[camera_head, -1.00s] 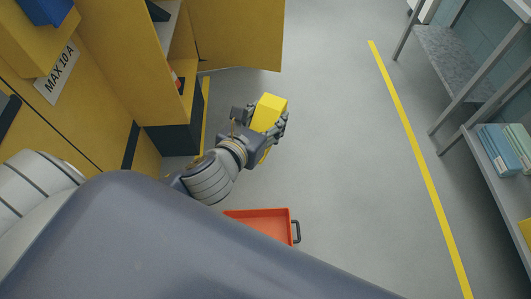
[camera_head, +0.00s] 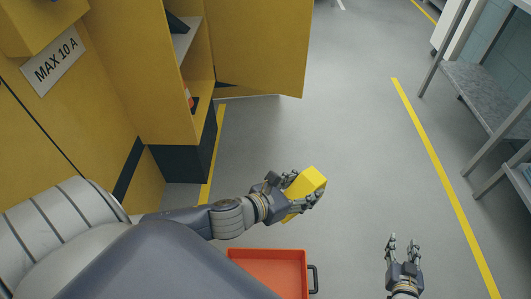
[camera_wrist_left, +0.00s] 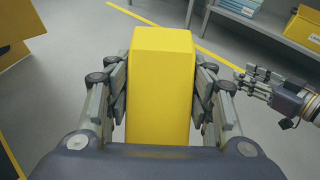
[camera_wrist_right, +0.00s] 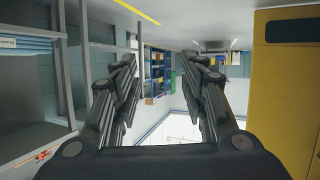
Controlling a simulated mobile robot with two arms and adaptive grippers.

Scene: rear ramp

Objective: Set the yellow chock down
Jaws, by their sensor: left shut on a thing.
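The yellow chock (camera_head: 308,185) is a solid yellow block. My left gripper (camera_head: 294,189) is shut on it and holds it above the grey floor in the head view. My right gripper (camera_head: 402,246) is in the lower right of the head view, apart from the chock. It is open and empty, and the right wrist view shows a clear gap between its fingers (camera_wrist_right: 163,95).
A yellow cabinet (camera_head: 140,75) with an open door (camera_head: 258,45) stands at the left. An orange tray with a dark handle (camera_head: 270,272) lies below the left gripper. A grey shelf (camera_head: 485,95) is at the right, beyond a yellow floor line (camera_head: 440,170). The floor between is clear.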

